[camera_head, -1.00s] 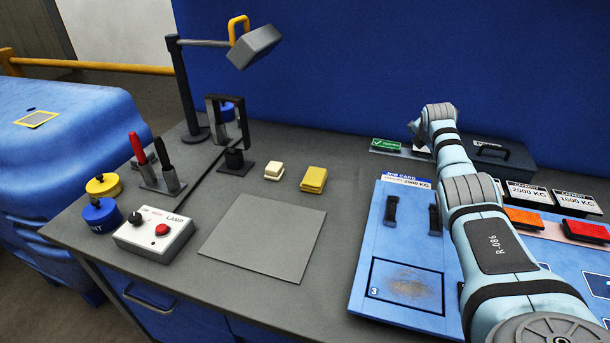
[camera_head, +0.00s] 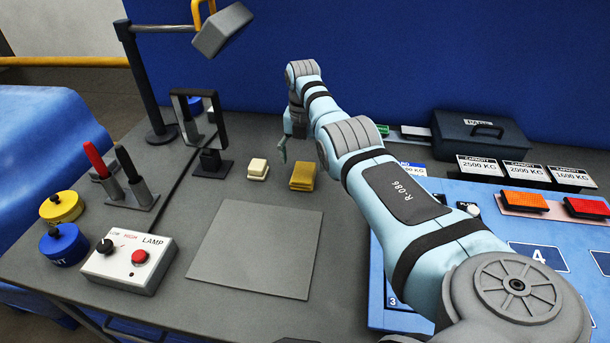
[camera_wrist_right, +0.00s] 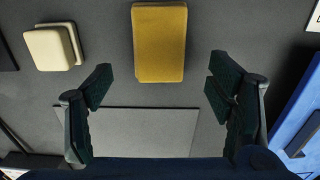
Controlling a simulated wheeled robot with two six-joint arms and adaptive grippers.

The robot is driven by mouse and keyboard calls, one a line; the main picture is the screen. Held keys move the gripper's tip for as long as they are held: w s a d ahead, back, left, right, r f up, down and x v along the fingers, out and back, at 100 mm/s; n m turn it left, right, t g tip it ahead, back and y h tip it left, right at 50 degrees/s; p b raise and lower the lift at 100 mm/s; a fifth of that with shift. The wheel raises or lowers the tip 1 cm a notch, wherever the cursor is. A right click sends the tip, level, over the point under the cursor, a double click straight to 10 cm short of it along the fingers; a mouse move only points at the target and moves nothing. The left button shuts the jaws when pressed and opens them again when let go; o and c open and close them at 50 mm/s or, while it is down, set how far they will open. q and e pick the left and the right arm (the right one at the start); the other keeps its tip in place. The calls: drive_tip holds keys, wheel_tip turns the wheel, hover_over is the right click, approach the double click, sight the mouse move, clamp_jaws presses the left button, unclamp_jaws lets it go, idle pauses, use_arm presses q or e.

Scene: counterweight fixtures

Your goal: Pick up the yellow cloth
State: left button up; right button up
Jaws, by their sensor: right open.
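The yellow cloth (camera_head: 303,176) is a folded block lying on the grey bench top, behind the grey mat. In the right wrist view the cloth (camera_wrist_right: 160,42) is at the top centre, beyond my fingertips. My right gripper (camera_head: 283,150) hangs above the bench, at the back left of the cloth in the head view. In the wrist view my right gripper (camera_wrist_right: 160,82) has its fingers wide apart with nothing between them but bench and mat. My left gripper is not in view.
A cream block (camera_head: 258,169) sits just left of the cloth. A black-framed stand (camera_head: 211,165), a lamp control box (camera_head: 130,262) and a grey mat (camera_head: 256,248) are nearby. The blue job board (camera_head: 470,255) lies to the right. The mat is bare.

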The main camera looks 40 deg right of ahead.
sight(303, 174)
drive_tip(key=f, duration=0.5)
drive_tip(key=shift+w+a+b, duration=0.15)
drive_tip(key=shift+a+b, duration=0.1)
drive_tip(key=shift+b, duration=0.1)
drive_tip(key=shift+d+f, duration=0.1)
drive_tip(key=shift+f, duration=0.15)
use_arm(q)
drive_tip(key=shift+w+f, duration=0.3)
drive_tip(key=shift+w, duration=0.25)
use_arm(e)
drive_tip(key=shift+r, duration=0.1)
drive_tip(key=shift+c, duration=0.4)
drive_tip(key=c, duration=1.1)
drive_tip(key=shift+c, duration=0.2)
drive_tip(key=shift+r, duration=0.15)
